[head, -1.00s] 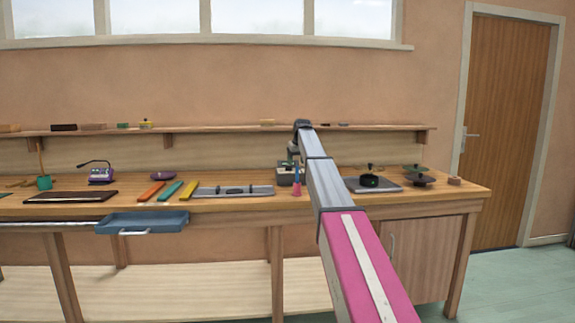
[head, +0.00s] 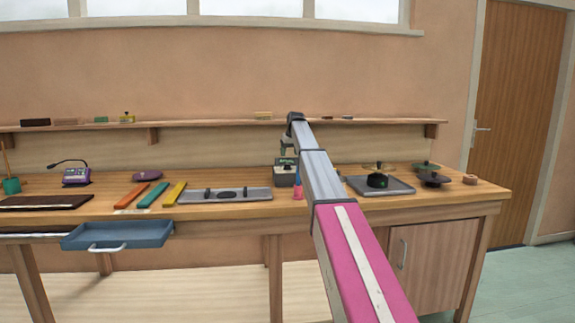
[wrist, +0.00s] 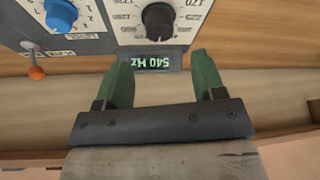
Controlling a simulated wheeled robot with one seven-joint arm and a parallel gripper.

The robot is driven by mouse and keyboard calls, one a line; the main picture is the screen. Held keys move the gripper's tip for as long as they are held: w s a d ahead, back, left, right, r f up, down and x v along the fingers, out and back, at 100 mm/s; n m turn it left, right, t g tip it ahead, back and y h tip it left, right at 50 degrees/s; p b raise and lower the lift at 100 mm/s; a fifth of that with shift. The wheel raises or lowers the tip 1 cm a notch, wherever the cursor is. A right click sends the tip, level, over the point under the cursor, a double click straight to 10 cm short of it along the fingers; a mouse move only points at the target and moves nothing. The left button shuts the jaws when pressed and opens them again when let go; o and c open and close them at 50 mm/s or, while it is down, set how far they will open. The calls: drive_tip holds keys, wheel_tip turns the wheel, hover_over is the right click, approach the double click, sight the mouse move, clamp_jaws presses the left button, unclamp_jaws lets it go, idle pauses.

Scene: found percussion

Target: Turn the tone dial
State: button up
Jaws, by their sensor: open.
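A grey box (head: 284,172) stands on the workbench, partly behind my arm in the head view. In the wrist view its pale panel (wrist: 110,30) appears upside down. It carries a black dial (wrist: 159,22) with a printed scale, a blue dial (wrist: 61,14) and a display (wrist: 152,60) reading 540 Hz. I take the black dial by the display as the tone dial. My gripper (wrist: 162,70) is open and empty. Its green fingers point at the panel on either side of the display, short of the black dial in the picture. Contact cannot be judged.
An orange-tipped lever (wrist: 36,72) sticks out of the panel's left side. A pink and blue object (head: 297,190) stands close to the box. A grey tray (head: 225,195) lies left of it and a grey plate (head: 378,186) right. A blue drawer (head: 117,236) juts out at the front left.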

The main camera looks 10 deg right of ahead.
sight(287, 167)
drive_tip(key=x, duration=0.7)
drive_tip(key=c, duration=0.9)
